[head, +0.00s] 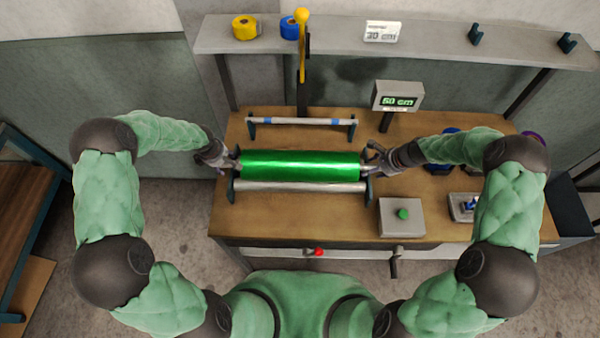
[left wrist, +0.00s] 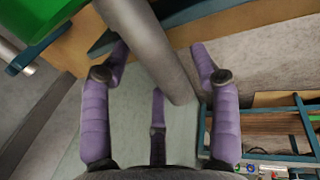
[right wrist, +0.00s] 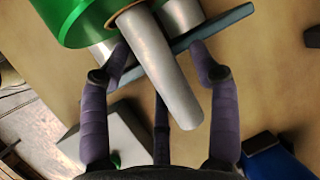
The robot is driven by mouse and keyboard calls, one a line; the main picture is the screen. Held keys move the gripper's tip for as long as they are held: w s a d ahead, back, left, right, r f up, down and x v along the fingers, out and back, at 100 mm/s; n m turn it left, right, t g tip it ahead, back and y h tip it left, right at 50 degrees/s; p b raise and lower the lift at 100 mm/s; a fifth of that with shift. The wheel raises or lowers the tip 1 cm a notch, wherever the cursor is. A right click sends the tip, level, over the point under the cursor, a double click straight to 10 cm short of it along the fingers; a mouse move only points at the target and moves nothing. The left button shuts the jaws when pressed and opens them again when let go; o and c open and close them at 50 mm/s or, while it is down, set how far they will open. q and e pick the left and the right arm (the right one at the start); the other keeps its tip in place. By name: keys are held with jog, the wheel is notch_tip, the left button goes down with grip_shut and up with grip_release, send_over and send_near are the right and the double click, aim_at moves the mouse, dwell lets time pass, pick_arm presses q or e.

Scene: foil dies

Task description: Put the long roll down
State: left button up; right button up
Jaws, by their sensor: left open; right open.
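The long roll is a green shiny cylinder (head: 300,165) with a bare metal shaft at each end. It lies level across the bench, just behind a silver roller (head: 300,187) in the head view. I cannot tell whether the stand's dark end brackets carry it. My left gripper (head: 222,158) is at the left shaft end; in the left wrist view that shaft (left wrist: 150,45) passes between its spread fingers. My right gripper (head: 375,160) is at the right end; in the right wrist view that shaft (right wrist: 158,70) lies between its spread fingers. Both grippers are open.
A thin rod rack with blue marks (head: 300,121) stands behind the roll. A display (head: 397,97) reads 50 cm. A grey box with a green button (head: 402,217) is at front right. A yellow-handled lever (head: 302,50) rises at the back. The bench's front left is bare.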

jog(key=shift+s+d+r, duration=0.1)
jog(key=shift+d+r, duration=0.1)
jog(key=shift+r, duration=0.25)
pick_arm(q)
jog(key=v, duration=1.1)
jog(key=shift+r, duration=0.25)
pick_arm(e)
jog(key=v, duration=1.1)
pick_arm(q)
jog(key=shift+s, duration=0.15)
